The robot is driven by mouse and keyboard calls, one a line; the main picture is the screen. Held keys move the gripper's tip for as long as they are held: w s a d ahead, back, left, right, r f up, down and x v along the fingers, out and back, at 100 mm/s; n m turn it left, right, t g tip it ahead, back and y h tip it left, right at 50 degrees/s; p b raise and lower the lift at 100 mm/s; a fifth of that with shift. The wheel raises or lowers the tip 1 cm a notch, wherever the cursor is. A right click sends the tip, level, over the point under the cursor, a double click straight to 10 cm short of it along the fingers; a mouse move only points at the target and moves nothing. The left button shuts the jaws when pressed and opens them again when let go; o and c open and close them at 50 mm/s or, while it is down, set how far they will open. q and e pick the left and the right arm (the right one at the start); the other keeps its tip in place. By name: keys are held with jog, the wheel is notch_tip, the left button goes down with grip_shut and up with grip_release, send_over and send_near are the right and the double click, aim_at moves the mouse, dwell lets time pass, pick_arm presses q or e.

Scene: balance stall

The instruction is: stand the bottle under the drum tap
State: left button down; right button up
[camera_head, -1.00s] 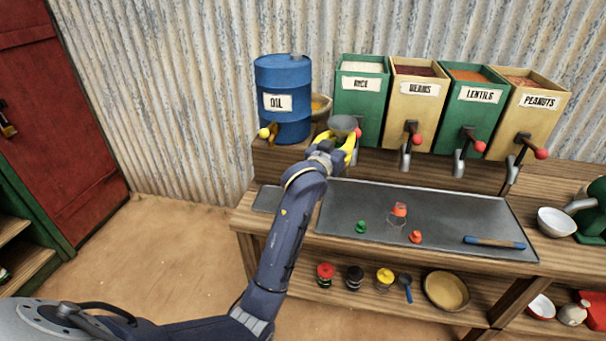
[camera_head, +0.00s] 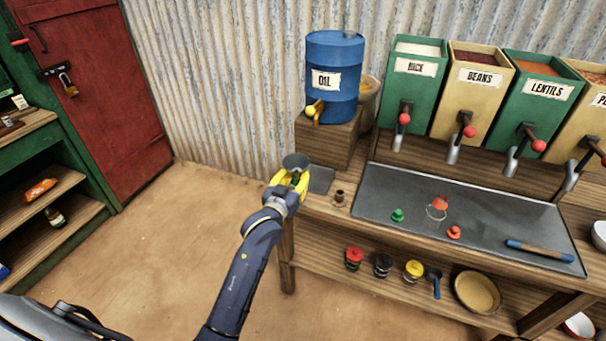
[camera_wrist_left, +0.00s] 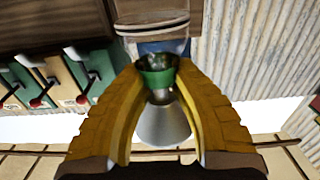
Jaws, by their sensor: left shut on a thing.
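The blue oil drum (camera_head: 333,75) stands on a wooden block, its yellow-knobbed tap (camera_head: 314,110) at the lower front. A small grey plate (camera_head: 319,181) lies on the bench below the tap. My left gripper (camera_head: 287,187) is at the bench's left end, below and left of the tap. Its yellow fingers are shut on a bottle whose green part (camera_wrist_left: 157,76) shows between them in the wrist view. Most of the bottle is hidden by the fingers. My right gripper is not in view.
A small brown item (camera_head: 339,197) stands right of the grey plate. The long metal tray (camera_head: 470,215) holds a green stopper (camera_head: 398,215), a red-topped clear jar (camera_head: 438,207), a red stopper (camera_head: 454,232) and a blue-and-wood tool (camera_head: 540,251). Open floor lies left of the bench.

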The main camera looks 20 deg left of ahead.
pick_arm(q)
jog(key=shift+w+a, duration=0.15)
jog(key=shift+w, duration=0.1)
jog(key=w+f, duration=0.1)
jog(key=w, duration=1.6)
jog(key=shift+d+f, duration=0.2)
jog(key=shift+f, duration=0.3)
jog(key=c, duration=1.2)
grip_release()
jog(key=shift+o, duration=0.2)
